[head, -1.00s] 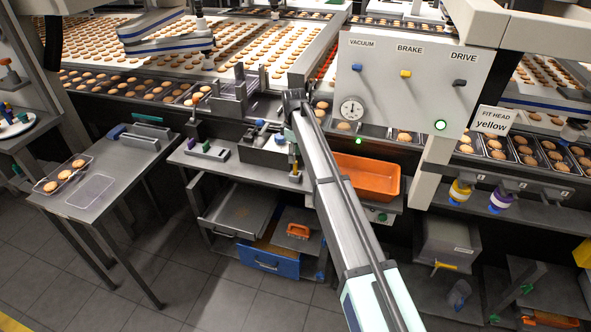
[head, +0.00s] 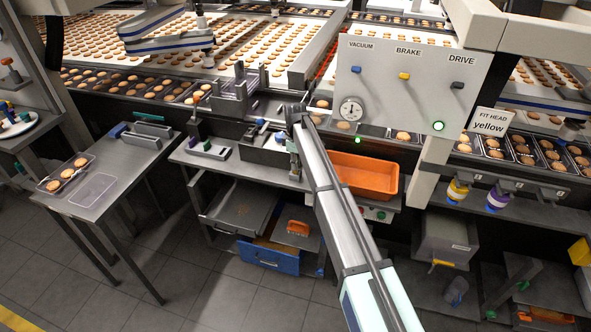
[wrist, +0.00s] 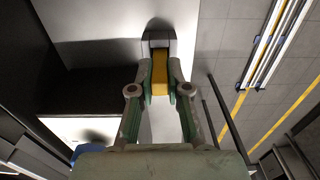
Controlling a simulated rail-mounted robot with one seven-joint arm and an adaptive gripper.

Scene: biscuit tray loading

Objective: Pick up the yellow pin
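The yellow pin (wrist: 159,75) shows in the wrist view as an upright yellow strip between the two fingers of my gripper (wrist: 160,66). Both fingers press close against its sides, with no clear gap. Its upper end in the picture meets a dark grey rounded piece (wrist: 158,38); I cannot tell whether the two are joined. In the head view my gripper (head: 293,160) points down at the front of the middle bench, beside the grey fixture (head: 262,150). The pin cannot be made out there.
An orange bin (head: 362,176) stands just right of my arm. A panel with vacuum, brake and drive levers (head: 405,85) rises behind it. A side table (head: 120,178) at left holds a biscuit tray.

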